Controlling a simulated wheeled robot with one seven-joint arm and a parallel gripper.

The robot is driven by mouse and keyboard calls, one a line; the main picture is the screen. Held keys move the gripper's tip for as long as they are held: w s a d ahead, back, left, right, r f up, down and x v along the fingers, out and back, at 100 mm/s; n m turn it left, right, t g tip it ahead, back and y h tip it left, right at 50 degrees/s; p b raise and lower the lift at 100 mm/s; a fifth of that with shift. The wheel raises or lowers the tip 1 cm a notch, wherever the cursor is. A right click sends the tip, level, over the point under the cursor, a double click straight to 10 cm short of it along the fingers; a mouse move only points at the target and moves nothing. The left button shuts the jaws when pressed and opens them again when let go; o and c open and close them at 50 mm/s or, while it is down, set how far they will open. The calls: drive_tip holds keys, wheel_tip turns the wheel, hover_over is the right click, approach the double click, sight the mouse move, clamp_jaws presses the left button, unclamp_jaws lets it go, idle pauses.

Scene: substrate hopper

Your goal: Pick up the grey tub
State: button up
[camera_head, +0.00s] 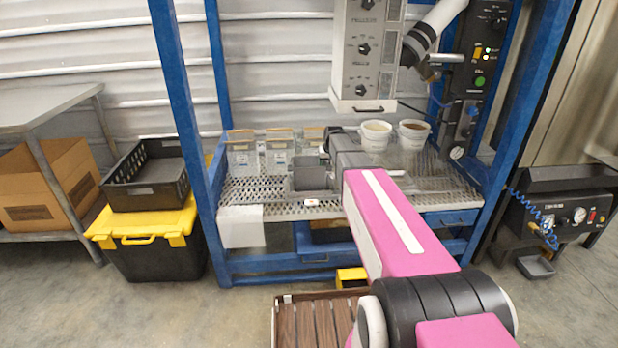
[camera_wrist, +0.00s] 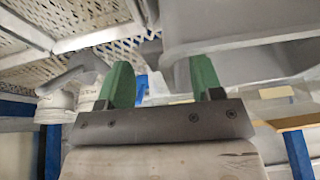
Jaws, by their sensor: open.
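The grey tub (camera_head: 311,179) stands on the perforated metal shelf of the blue frame, just left of my wrist in the head view. In the wrist view a large grey rimmed body, which looks like the tub (camera_wrist: 245,28), fills the upper right. My gripper (camera_wrist: 158,78) shows two green fingers spread apart with nothing held between them. The right finger overlaps the tub's lower left part in that view; I cannot tell if it touches. In the head view my wrist hides the fingertips and part of the shelf.
Clear bins (camera_head: 243,152) stand left of the tub on the shelf (camera_head: 350,207). Two white buckets (camera_head: 375,135) stand to its right, under the dispenser (camera_head: 366,50). Blue uprights (camera_head: 185,110) bound the shelf. A black crate (camera_head: 147,176) sits on a yellow-lidded box at left.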

drive_tip(key=shift+x, duration=1.15)
clamp_jaws()
drive_tip(key=shift+r, duration=0.1)
drive_tip(key=shift+r, duration=0.65)
wheel_tip(320, 180, up, 3)
drive_tip(key=shift+f, duration=0.25)
drive_tip(key=s+a+r, duration=0.3)
drive_tip(key=s+r, duration=0.4)
drive_tip(key=s, duration=0.4)
drive_tip(key=shift+s+a, duration=0.15)
drive_tip(key=shift+s, duration=0.05)
